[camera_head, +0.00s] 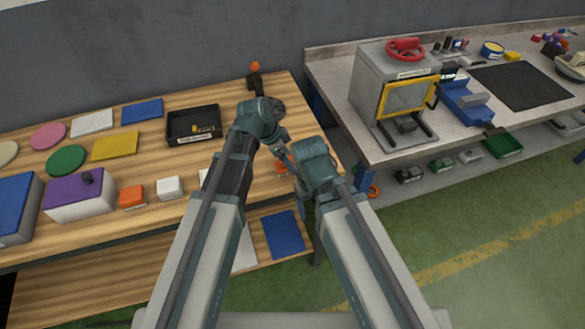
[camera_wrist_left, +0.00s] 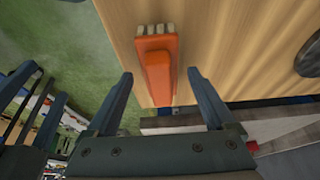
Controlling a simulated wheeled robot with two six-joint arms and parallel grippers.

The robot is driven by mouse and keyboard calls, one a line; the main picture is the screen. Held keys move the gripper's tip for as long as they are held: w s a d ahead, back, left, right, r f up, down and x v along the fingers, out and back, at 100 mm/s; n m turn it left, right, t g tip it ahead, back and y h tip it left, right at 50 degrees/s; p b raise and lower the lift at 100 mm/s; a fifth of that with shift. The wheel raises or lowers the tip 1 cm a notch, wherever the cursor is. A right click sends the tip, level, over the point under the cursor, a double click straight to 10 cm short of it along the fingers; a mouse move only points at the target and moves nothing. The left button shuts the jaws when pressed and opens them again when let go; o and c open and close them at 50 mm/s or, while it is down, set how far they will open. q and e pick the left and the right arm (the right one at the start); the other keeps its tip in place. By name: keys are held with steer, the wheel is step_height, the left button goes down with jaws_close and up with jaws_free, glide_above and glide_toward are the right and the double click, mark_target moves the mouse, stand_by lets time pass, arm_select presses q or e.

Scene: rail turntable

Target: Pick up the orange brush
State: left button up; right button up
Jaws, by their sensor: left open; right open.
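The orange brush (camera_wrist_left: 157,66) lies on the wooden table (camera_wrist_left: 245,45) near its edge, pale bristles at the top of the left wrist view. My left gripper (camera_wrist_left: 160,80) is open, with one finger on either side of the brush's handle in that view. Nothing is held; the height gap to the brush is unclear. In the head view an orange patch of the brush (camera_head: 281,169) shows at the table's right end, partly hidden by my grippers. My right gripper (camera_head: 296,182) is open and empty beside the table edge. Its fingers also show at the left wrist view's left edge.
A black tray (camera_head: 193,139), orange block (camera_head: 132,196), white block (camera_head: 170,187) and purple box (camera_head: 80,196) stand on the table to the left. A grey bench (camera_head: 460,125) with a machine (camera_head: 375,85) is at right. Green floor (camera_head: 460,220) lies in front.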

arm_select(q)
steer(key=b+x, duration=0.1)
steer(key=x, duration=0.1)
steer(key=shift+d+f, duration=0.15)
steer(key=shift+f, duration=0.1)
steer(key=shift+r, duration=0.1)
jaws_close()
